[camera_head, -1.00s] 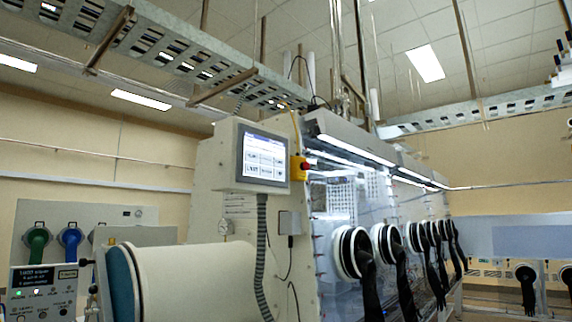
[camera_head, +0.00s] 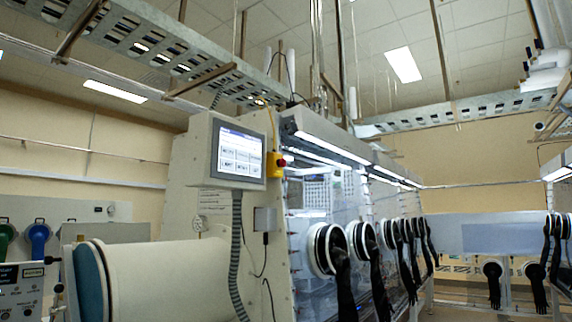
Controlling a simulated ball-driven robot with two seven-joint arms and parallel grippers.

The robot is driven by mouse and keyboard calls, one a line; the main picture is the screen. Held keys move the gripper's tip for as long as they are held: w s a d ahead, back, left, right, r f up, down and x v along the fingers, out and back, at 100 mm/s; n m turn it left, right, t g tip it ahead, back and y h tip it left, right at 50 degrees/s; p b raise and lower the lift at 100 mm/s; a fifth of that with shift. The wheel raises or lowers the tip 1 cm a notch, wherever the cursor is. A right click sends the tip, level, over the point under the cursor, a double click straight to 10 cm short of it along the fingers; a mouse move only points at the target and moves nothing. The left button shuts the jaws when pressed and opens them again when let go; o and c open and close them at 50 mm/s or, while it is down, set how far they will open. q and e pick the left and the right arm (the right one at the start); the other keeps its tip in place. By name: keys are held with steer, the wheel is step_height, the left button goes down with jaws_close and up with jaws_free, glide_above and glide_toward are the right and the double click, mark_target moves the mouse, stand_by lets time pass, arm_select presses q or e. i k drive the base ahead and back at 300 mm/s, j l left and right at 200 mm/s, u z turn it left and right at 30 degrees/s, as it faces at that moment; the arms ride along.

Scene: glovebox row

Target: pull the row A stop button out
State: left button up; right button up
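A red stop button (camera_head: 281,162) sits on a small yellow box (camera_head: 273,166) fixed at the right side of the touch screen (camera_head: 238,151), on the end of the glovebox row. The button faces right and is small in the picture, so I cannot tell whether it is pressed in or out. No label for row A is readable near it. Neither of my grippers shows in the view.
Black gloves (camera_head: 345,283) hang from round ports along the glovebox front at right. A control panel (camera_head: 20,290) is at lower left. A perforated cable tray (camera_head: 150,40) runs overhead.

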mark_target(282, 162)
steer(key=i+l, duration=0.6)
steer(key=i, duration=0.2)
steer(key=i+l, duration=0.65)
steer(key=i+j+u, duration=0.05)
steer(key=i, duration=0.1)
